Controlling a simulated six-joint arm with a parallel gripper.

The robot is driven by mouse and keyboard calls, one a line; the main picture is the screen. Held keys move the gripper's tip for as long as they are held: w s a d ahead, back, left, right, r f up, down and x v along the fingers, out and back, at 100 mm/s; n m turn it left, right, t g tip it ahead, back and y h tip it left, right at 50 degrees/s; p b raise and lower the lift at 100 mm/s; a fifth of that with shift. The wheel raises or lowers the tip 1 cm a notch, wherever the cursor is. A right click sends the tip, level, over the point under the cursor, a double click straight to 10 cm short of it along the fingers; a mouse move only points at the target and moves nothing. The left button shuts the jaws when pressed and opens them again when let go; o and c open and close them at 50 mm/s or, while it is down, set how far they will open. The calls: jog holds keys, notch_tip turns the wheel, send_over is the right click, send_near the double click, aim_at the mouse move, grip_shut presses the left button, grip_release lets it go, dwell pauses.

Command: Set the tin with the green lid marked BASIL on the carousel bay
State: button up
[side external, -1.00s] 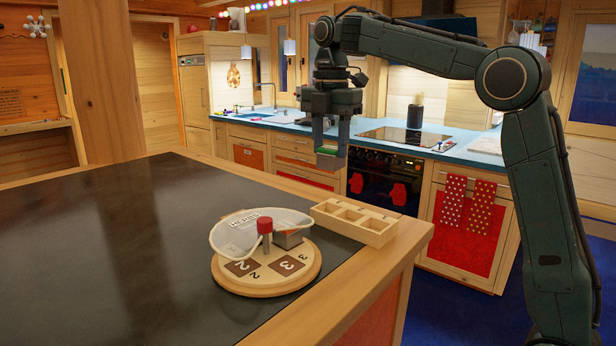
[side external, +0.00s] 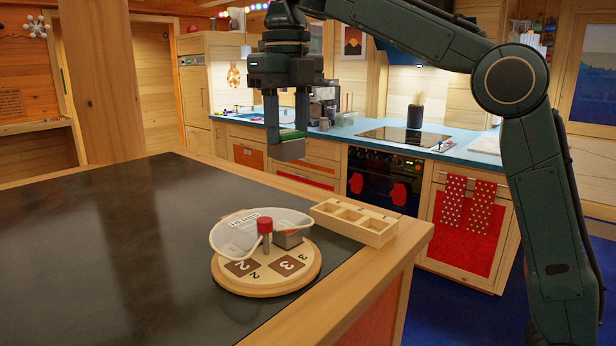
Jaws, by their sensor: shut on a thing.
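Any BASIL marking is too small to read. Below it, toward the viewer, the round wooden carousel (side external: 266,287) stands on the dark counter top. Its visible bays bear the numbers 2 and 3. A red knob (side external: 265,226) rises at its centre. A grey block or tin (side external: 288,240) sits on the carousel behind the 3 bay.
A wooden box with open compartments (side external: 380,231) stands right of the carousel, at the counter's edge. The dark counter top (side external: 110,250) is clear to the left. A wooden post (side external: 103,80) rises behind the counter at left.

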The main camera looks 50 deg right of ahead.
jog(key=shift+s+a+r+n, duration=0.2)
jog(key=shift+a+n, duration=0.3)
jog(key=shift+n, duration=0.1)
jog(key=shift+f, duration=0.15)
notch_tip(320, 180, down, 16)
jog(key=shift+r, duration=0.1)
dwell(0.5)
jog(key=shift+f, duration=1.95)
jog(key=shift+f, duration=0.1)
jog(key=o, duration=1)
